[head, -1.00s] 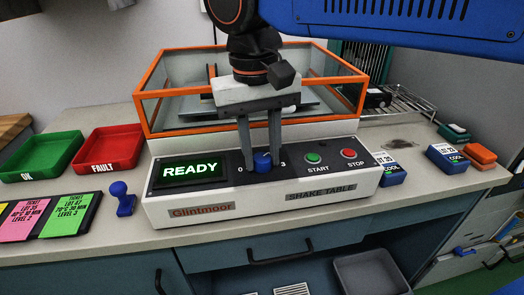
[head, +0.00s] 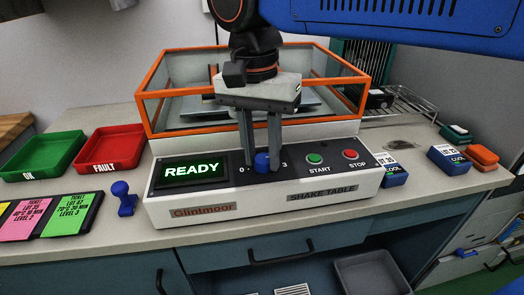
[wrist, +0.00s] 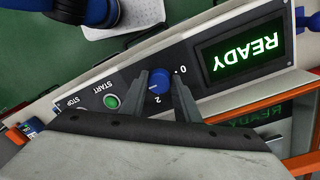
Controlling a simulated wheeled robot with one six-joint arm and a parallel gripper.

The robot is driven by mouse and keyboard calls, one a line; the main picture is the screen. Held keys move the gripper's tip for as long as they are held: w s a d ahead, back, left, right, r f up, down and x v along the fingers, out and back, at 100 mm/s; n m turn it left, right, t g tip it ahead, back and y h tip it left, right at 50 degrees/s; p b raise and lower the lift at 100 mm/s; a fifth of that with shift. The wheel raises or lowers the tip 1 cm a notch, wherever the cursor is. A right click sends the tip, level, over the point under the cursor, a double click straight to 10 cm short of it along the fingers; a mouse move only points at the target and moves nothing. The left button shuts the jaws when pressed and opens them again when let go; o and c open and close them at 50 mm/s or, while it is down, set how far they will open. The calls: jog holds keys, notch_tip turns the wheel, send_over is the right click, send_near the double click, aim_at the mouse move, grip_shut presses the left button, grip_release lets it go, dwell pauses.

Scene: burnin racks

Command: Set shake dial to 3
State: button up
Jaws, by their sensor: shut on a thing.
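The blue shake dial (head: 262,162) is on the front panel of the shake table (head: 190,208), between the READY display (head: 192,172) and the START button. My gripper (head: 262,168) points down, with its two fingers closed on the dial's sides. In the wrist view the dial (wrist: 158,84) sits between the fingertips. A 0 and a 2 show beside it there, and a 0 and a 3 in the head view. A small pale mark shows on the dial, but its exact setting is unclear. The fingers hide part of the scale.
A green START button (head: 314,159) and a red STOP button (head: 350,154) are right of the dial. The orange-framed clear enclosure (head: 165,90) stands behind the panel. Green (head: 35,176) and red (head: 112,164) trays, tickets and a blue knobbed object (head: 123,198) lie left.

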aim_at(257, 156)
dwell(0.5)
jog(key=o, duration=0.8)
jog(key=shift+r, duration=0.1)
jog(key=r, duration=1.1)
jog(key=a+r, duration=0.1)
jog(key=r, duration=0.5)
jog(key=shift+w+r, duration=0.1)
jog(key=shift+w, duration=0.1)
